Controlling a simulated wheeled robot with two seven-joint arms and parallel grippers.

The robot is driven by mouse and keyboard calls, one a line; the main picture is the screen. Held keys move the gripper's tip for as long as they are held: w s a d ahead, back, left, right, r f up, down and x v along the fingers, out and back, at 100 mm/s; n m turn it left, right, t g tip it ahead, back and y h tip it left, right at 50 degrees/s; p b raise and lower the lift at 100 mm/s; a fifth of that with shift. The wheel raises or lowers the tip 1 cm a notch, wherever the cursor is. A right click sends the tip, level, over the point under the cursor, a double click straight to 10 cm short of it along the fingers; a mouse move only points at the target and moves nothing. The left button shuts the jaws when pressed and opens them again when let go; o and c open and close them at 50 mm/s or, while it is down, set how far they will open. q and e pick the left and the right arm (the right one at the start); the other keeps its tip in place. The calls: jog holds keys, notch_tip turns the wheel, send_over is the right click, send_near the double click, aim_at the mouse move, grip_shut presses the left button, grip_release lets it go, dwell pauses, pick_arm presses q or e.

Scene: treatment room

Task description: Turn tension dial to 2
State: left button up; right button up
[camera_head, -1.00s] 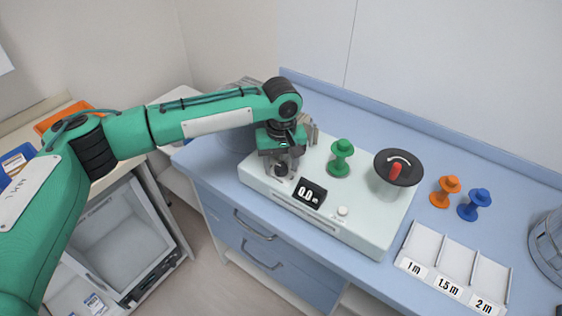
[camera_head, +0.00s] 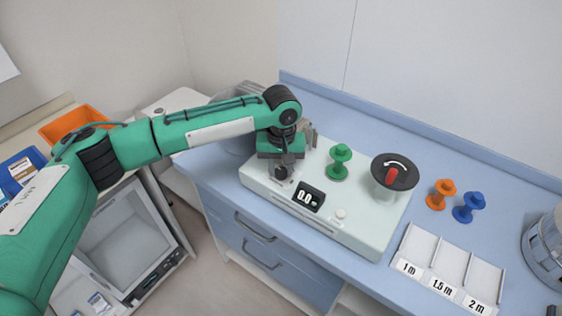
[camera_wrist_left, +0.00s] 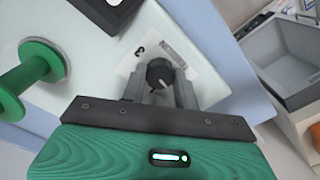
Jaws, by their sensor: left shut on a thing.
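The tension dial is a small black knob with a white pointer line, on a pale plate of the white-green machine (camera_head: 352,226). In the left wrist view the dial (camera_wrist_left: 160,73) sits between the two grey fingers of my left gripper (camera_wrist_left: 160,88), which is shut on it. In the head view my left gripper (camera_head: 283,166) reaches down onto the machine's left end and partly hides the dial. My right gripper is not in view.
A green spool (camera_head: 339,162) stands on the machine near the gripper, and a black disc with a red handle (camera_head: 394,173) is at its right. Orange (camera_head: 440,195) and blue (camera_head: 469,207) spools and a labelled tray (camera_head: 443,243) stand further right on the blue counter (camera_head: 345,108).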

pick_arm(q)
jog(key=m+p, duration=0.4)
jog(key=shift+r+m, duration=0.25)
jog(key=shift+m, duration=0.05)
jog(key=m+p, duration=0.2)
jog(key=shift+m, duration=0.3)
jog(key=m+p, duration=0.1)
jog(key=m, duration=0.1)
jog(key=shift+f+m+p, duration=0.1)
jog(key=shift+m+p, duration=0.25)
jog(key=shift+m, duration=0.05)
jog(key=m+p, duration=0.2)
jog(key=m, duration=0.7)
jog(key=shift+p, duration=0.3)
jog(key=shift+f+m, duration=0.1)
jog(key=shift+m, duration=1.3)
